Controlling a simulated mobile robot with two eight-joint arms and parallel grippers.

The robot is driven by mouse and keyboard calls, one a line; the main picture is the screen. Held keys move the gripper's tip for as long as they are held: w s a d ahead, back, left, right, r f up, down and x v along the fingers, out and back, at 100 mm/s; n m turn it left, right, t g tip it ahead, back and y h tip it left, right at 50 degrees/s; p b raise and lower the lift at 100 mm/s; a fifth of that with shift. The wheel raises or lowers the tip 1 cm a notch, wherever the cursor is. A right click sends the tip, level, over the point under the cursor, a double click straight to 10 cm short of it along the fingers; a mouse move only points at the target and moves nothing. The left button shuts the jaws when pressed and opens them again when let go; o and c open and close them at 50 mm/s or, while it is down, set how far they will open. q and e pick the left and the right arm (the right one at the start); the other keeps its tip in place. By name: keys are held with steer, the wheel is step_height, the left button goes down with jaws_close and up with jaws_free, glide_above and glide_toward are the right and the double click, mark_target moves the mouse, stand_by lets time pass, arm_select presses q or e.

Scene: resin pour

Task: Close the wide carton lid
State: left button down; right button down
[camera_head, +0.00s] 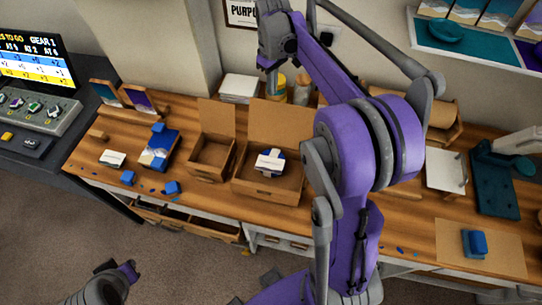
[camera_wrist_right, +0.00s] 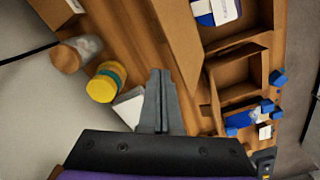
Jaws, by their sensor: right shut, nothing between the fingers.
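The wide carton (camera_head: 268,188) stands open on the wooden bench, with its brown lid (camera_head: 285,122) raised at the back. A blue item with a white label (camera_head: 270,161) sits inside it. In the right wrist view the lid (camera_wrist_right: 178,42) stands between my fingers and the inside of the carton. My right gripper (camera_head: 271,84) points down behind the raised lid, shut and empty. Its fingers (camera_wrist_right: 160,100) are close to the lid's back side; I cannot tell whether they touch it.
A smaller open carton (camera_head: 208,160) stands left of the wide one, its lid (camera_head: 216,117) also raised. A yellow tin (camera_wrist_right: 105,82) and a jar (camera_wrist_right: 78,52) stand behind the cartons near my right gripper. White sheets (camera_head: 239,88) lie at the back.

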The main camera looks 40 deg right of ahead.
steer(key=shift+f, duration=0.1)
stand_by(0.3)
